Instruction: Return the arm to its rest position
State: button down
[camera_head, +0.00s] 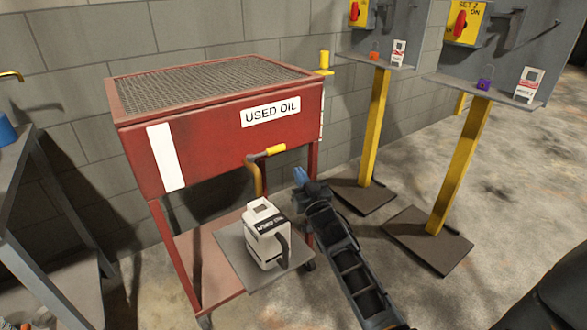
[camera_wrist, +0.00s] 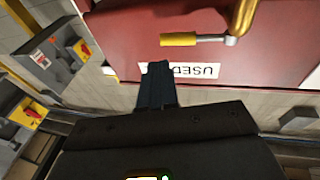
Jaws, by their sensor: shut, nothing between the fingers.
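My gripper (camera_head: 301,177) is at the end of my arm, right of the red used-oil cart (camera_head: 222,135) in the head view. Its blue fingers are together and hold nothing. In the wrist view my gripper (camera_wrist: 157,72) points toward the cart's red front (camera_wrist: 130,35), which appears upside down with its label. The tap's yellow handle (camera_head: 275,149) is just above and left of the fingers in the head view; the handle (camera_wrist: 178,39) also shows in the wrist view. My arm reaches up from the lower right of the head view.
A white jug (camera_head: 262,235) stands on the cart's grey lower plate (camera_head: 228,246), under the tap. Two yellow-post stands (camera_head: 377,125) (camera_head: 458,165) with grey panels are at the right. A grey bench (camera_head: 35,185) is at the left. Open concrete floor lies at the right.

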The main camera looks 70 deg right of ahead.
jog(key=shift+s+d+v, duration=0.15)
jog(key=shift+v, duration=0.75)
jog(key=shift+s+d+v, duration=0.15)
jog(key=shift+v, duration=0.75)
jog(key=shift+s+d+v, duration=0.15)
jog(key=shift+s+v, duration=0.05)
jog(key=shift+v, duration=0.7)
jog(key=s+a+n+t+y+p, duration=0.1)
jog(key=s+a+n+y, duration=0.25)
jog(key=a, duration=0.95)
jog(key=s+a+n+t+y+p, duration=0.15)
jog(key=s+a+y, duration=0.25)
jog(key=a, duration=0.8)
jog(key=s+a+r+n+g+y+p, duration=0.1)
jog(key=s+a+r+n+y, duration=0.3)
jog(key=s+a+r+y, duration=0.3)
jog(key=s+a+r, duration=0.5)
jog(key=s+a, duration=0.1)
jog(key=a, duration=0.2)
jog(key=shift+s+g, duration=0.2)
jog(key=shift+g, duration=0.15)
